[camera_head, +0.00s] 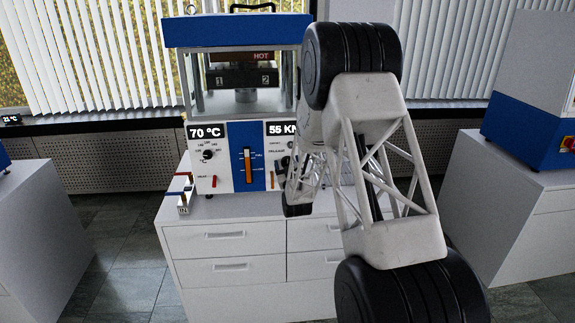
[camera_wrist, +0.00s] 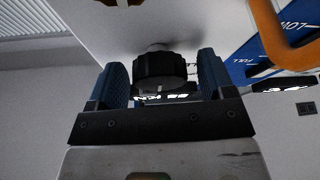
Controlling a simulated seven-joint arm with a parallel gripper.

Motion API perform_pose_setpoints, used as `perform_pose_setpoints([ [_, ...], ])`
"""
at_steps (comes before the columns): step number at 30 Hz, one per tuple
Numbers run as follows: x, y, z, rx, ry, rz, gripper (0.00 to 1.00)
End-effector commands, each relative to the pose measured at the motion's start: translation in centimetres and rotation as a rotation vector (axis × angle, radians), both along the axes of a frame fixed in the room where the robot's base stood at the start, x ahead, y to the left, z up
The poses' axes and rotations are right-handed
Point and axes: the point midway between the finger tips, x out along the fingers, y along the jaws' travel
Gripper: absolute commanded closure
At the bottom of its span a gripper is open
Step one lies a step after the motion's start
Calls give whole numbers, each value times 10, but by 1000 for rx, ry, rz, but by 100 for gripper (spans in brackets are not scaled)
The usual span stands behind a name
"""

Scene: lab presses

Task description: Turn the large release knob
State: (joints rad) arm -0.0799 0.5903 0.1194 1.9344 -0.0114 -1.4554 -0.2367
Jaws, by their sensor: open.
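In the camera_wrist view, a black ribbed round knob (camera_wrist: 158,70) sticks out from the press's light front panel on a short grey stem. My gripper (camera_wrist: 160,72) is open, with one blue-padded finger on each side of the knob. A gap shows between the knob and each finger, so they look apart. In the camera_head view, the press (camera_head: 238,75) stands on a white cabinet and reads 70 °C and 55 KN. My arm covers the right part of its panel, so the knob and my gripper are hidden there.
An orange handle (camera_wrist: 282,45) stands out from the blue strip, close to the right finger in the camera_wrist view. A small block with red and blue parts (camera_head: 184,192) sits on the cabinet's left edge. Another cabinet with a blue-and-white machine (camera_head: 528,110) stands at right.

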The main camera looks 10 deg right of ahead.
Motion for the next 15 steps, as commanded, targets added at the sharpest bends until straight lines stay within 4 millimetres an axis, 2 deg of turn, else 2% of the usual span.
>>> perform_pose_setpoints([
  [4,0,0,0,0,0,0,25],
  [5,0,0,0,0,0,0,28],
  [12,0,0,0,0,0,0,64],
  [14,0,0,0,0,0,0,74],
  [15,0,0,0,0,0,0,74],
])
